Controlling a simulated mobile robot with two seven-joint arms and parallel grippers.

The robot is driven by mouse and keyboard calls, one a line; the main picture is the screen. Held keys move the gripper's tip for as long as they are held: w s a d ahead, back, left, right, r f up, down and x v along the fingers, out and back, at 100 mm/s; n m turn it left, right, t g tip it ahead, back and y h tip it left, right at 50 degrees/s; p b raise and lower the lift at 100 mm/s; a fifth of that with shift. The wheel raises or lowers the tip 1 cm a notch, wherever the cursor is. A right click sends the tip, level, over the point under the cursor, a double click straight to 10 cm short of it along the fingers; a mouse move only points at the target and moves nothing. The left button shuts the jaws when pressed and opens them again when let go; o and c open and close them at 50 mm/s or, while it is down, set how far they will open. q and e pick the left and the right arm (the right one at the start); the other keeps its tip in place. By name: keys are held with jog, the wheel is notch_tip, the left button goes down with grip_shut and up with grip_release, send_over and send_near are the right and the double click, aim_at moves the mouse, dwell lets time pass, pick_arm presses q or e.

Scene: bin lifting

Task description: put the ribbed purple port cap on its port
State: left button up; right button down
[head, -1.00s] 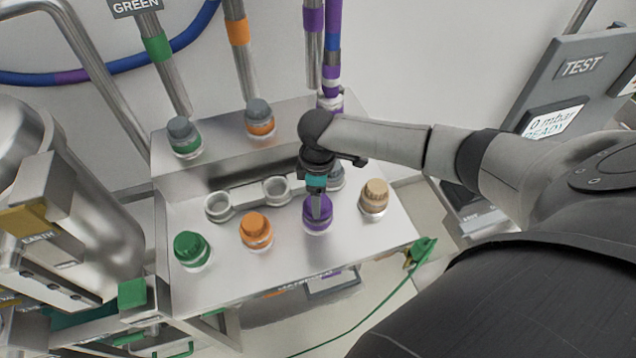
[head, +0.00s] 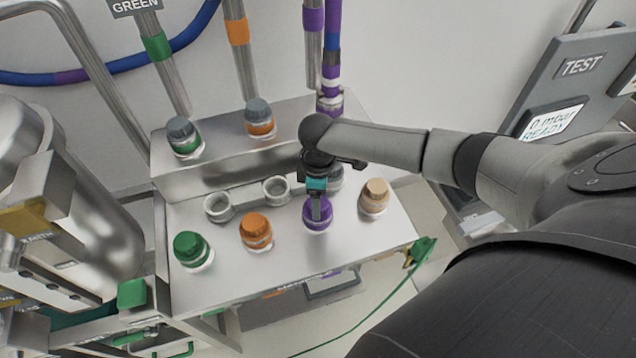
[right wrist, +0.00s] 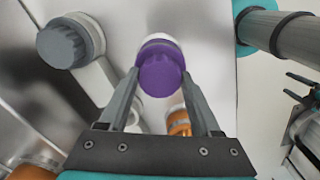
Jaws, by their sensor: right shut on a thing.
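The ribbed purple cap (head: 317,216) is at the front row of the steel bench, between an orange cap (head: 255,230) and a tan cap (head: 375,196). In the right wrist view the purple cap (right wrist: 160,74) shows with a pale collar behind it. My right gripper (head: 319,204) comes down over it from above. Its two fingers (right wrist: 160,85) are shut on the cap's sides. I cannot tell whether the cap is seated on the collar or slightly off it. My left gripper is in neither view.
A green cap (head: 191,248) stands at the front left. Two empty grey rings (head: 248,199) lie behind the front row; a grey cap (head: 336,177) is partly hidden by my gripper. Grey-capped ports (head: 260,117) and a purple-banded hose (head: 331,70) stand at the back. A test panel (head: 572,90) is right.

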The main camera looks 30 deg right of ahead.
jog(key=shift+f, duration=0.1)
dwell(0.3)
grip_release()
notch_tip(320, 180, up, 15)
jog(key=p, duration=0.1)
dwell(0.6)
dwell(0.3)
